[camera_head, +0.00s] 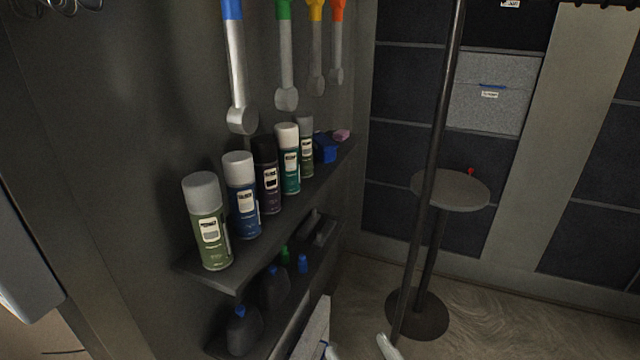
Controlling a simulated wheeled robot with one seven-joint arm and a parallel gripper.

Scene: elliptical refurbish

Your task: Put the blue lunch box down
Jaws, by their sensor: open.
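A small blue box-shaped object (325,148), which may be the blue lunch box, rests at the far end of the upper wall shelf, behind the spray cans. Its details are too small to tell. My gripper (353,326) shows only in part at the bottom edge. Its two pale fingers are spread apart with nothing visible between them. It is low and in front of the shelves, well apart from the blue object.
Several spray cans (246,195) line the upper shelf (215,273). Dark bottles (243,331) stand on the lower shelf. Tools (239,75) hang above. A dark pole (433,165) stands before a round stool (450,190). Some floor (510,315) is clear at right.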

